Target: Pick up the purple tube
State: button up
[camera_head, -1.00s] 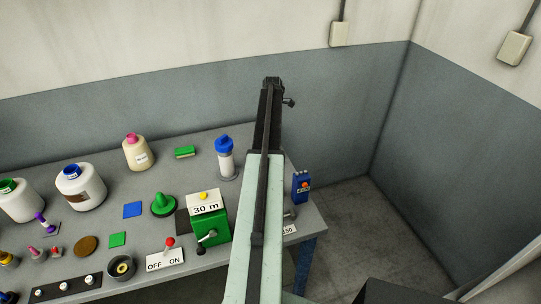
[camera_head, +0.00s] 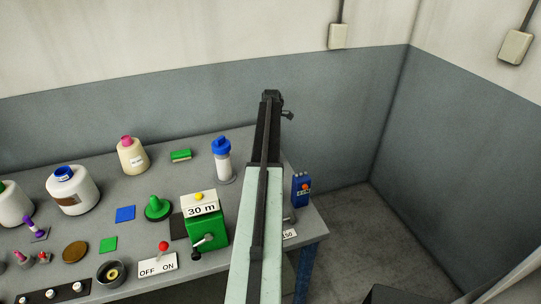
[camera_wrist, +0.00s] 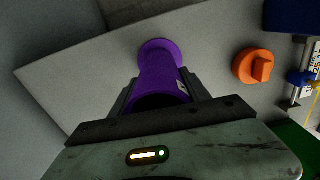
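In the wrist view a purple tube (camera_wrist: 160,72) has a wide flange at its far end and a dark open end towards my gripper. My gripper (camera_wrist: 158,82) has one dark finger on each side of the tube, close to its walls. Whether the fingers press on it cannot be seen. The tube's near end is partly hidden by my gripper's body. In the head view my arm blocks the sight of the fingers and of this tube. A small purple piece (camera_head: 34,226) shows at the far left of the table there.
An orange knob (camera_wrist: 253,66) lies right of the tube in the wrist view. A blue switch box (camera_head: 301,189) is at the right edge.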

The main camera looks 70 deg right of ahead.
jog(key=shift+r, duration=0.1)
notch_tip(320, 180, up, 10)
jog(key=p, duration=1)
